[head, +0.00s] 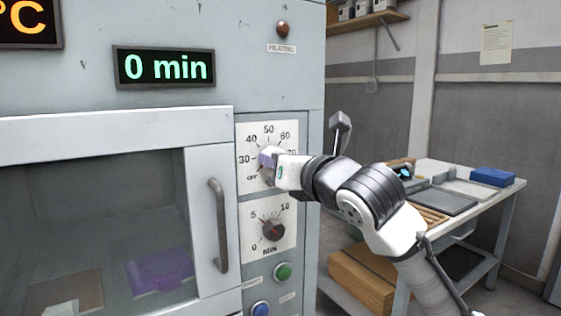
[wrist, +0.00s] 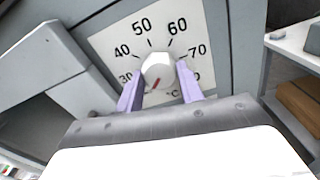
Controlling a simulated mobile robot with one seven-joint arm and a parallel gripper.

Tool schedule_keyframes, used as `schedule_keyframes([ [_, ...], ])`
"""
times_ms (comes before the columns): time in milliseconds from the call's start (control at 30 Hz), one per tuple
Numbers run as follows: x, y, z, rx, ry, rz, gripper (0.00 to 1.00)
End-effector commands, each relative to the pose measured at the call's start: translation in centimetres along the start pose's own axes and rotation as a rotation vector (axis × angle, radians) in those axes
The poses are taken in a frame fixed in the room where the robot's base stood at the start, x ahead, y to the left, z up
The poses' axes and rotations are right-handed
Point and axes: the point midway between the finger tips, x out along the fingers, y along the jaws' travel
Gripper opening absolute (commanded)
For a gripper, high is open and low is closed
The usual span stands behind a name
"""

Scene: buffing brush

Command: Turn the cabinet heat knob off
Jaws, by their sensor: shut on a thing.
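The heat knob (wrist: 158,68) is a pale faceted knob on a white dial plate (head: 243,130) marked from 30 upwards in °C, with OFF at the lower left. In the wrist view its red pointer points down and slightly left, below the 30 mark. The OFF mark is hidden there, so I cannot tell if the pointer lines up with it exactly. My gripper (wrist: 160,70) has its purple fingers on either side of the knob, shut on it. In the head view my gripper (head: 268,160) covers most of the knob.
Below is a minute timer knob (head: 273,230), with a green button (head: 283,271) and a blue button (head: 260,308). The cabinet door handle (head: 218,226) stands out to the left. A display (head: 165,67) reads 0 min. The heating lamp (head: 282,29) looks dull red-brown. A workbench (head: 505,195) stands right.

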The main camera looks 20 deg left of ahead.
Motion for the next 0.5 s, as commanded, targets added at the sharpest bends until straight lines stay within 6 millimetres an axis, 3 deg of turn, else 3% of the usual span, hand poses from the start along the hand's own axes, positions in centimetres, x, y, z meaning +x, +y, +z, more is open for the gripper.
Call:
schedule_keyframes([
  [500, 0.01, 0.03, -0.16, -0.069, 0.004, 0.001, 0.14],
])
